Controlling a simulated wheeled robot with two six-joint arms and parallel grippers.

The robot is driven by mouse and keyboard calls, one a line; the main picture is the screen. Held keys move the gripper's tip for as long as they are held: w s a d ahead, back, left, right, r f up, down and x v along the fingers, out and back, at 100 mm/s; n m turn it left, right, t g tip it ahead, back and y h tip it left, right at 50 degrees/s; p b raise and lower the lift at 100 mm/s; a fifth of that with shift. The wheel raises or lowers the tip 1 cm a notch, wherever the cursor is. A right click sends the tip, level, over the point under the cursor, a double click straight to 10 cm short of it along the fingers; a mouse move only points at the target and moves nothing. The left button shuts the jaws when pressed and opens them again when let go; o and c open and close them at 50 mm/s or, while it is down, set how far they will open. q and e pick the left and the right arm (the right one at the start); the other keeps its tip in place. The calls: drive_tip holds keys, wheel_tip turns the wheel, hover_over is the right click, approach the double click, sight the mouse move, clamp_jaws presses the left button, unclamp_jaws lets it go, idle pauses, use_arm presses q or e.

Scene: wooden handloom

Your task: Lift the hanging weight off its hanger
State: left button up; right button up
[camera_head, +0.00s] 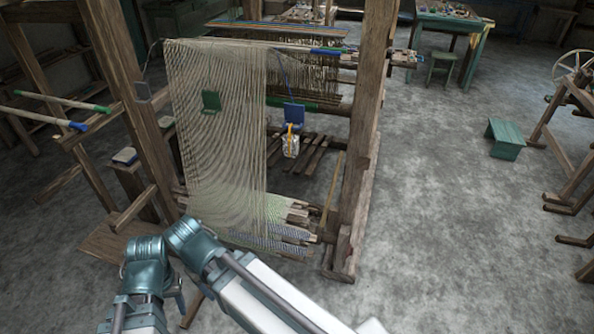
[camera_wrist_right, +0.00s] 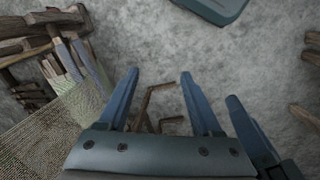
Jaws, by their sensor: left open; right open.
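A small whitish weight (camera_head: 291,146) hangs from a yellow strap or hook inside the loom frame. My left gripper (camera_head: 177,295) is low at the lower left, mostly hidden by arm parts, and away from both. My right gripper (camera_wrist_right: 159,74) is open and empty in the right wrist view, with grey floor beyond it.
The loom's right post (camera_head: 365,130) stands beside the whitish weight. Two rods (camera_head: 45,110) jut out at the far left. A green stool (camera_head: 505,138) stands on open floor at the right. The warp also shows at the left of the right wrist view (camera_wrist_right: 50,130).

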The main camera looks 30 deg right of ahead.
drive_tip(key=o, duration=0.3)
drive_tip(key=shift+n+t+h, duration=0.8)
drive_tip(key=w+d, duration=0.1)
drive_tip(key=w+d+f+b, duration=0.1)
drive_tip(key=w+d, duration=0.1)
drive_tip(key=w+d+b, duration=0.1)
drive_tip(key=d, duration=0.1)
drive_tip(key=shift+w+d+f, duration=0.1)
drive_tip(key=shift+w+f, duration=0.1)
drive_tip(key=shift+f, duration=0.2)
drive_tip(key=w+d+r+n+t+h+b, duration=0.3)
drive_tip(key=w+d+n, duration=0.3)
drive_tip(key=d+n, duration=0.1)
drive_tip(key=w+d+r+n+t+h+b, duration=0.3)
drive_tip(key=w+d+r+n+h+b, duration=0.1)
drive_tip(key=d, duration=0.6)
drive_tip(key=w+d+r+n+t+h+b, duration=0.3)
drive_tip(key=w+d+n+t+b, duration=0.1)
drive_tip(key=w+d+n, duration=0.3)
drive_tip(key=shift+w+d+r+n+h, duration=0.1)
drive_tip(key=shift+w+d+n+h, duration=0.1)
drive_tip(key=shift+d+n, duration=0.35)
drive_tip(key=shift+w+d+r+n+h, duration=0.1)
drive_tip(key=shift+d+n+h, duration=0.2)
drive_tip(key=shift+n, duration=0.45)
